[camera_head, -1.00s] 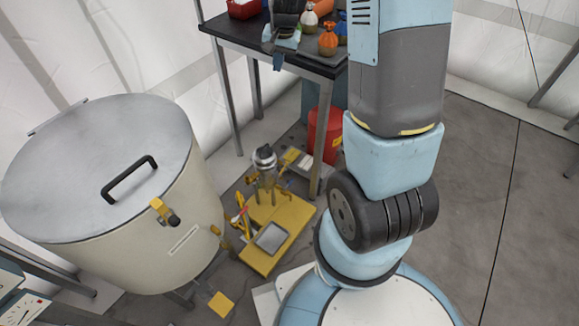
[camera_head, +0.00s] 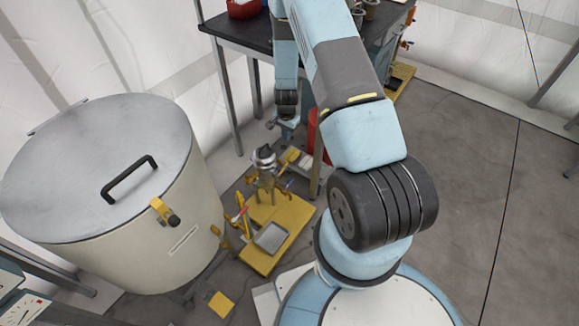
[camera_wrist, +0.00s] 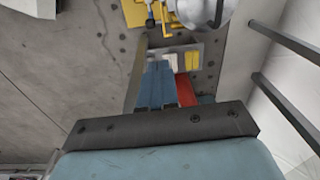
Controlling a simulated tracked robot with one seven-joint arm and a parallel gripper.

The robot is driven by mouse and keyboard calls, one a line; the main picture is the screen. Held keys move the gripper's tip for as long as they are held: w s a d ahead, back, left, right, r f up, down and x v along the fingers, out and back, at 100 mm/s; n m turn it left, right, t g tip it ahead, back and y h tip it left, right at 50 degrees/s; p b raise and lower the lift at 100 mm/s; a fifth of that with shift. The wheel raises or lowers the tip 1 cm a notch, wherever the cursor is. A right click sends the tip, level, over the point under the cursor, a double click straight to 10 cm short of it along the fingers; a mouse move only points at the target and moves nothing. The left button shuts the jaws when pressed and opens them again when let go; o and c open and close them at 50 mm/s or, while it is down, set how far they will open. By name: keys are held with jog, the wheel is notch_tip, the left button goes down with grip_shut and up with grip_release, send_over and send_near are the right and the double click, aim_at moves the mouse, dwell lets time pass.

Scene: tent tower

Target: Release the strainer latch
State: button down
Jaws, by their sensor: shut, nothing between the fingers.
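The strainer unit (camera_head: 265,160) is a small grey metal canister with a dark top and yellow fittings. It stands on a yellow base plate (camera_head: 291,217) on the floor. Its latch is too small to make out for certain. In the wrist view, a rounded metal body (camera_wrist: 203,10) with a dark loop and yellow parts (camera_wrist: 135,12) shows at the top edge, beyond my fingertips. My gripper (camera_head: 287,132) points down above and slightly right of the canister, apart from it. In the wrist view my gripper (camera_wrist: 159,66) has its blue fingers together, holding nothing.
A big cream drum (camera_head: 130,245) with a grey lid and a yellow clamp (camera_head: 160,208) stands at left. A dark-topped table (camera_head: 240,35) is behind my arm, its legs near the strainer. A red bucket (camera_head: 313,130) is partly hidden. Open floor (camera_head: 470,200) lies right.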

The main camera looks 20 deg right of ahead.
send_near(290, 170)
jog(key=shift+m, duration=0.3)
jog(key=f, duration=0.7)
jog(key=shift+w, duration=0.3)
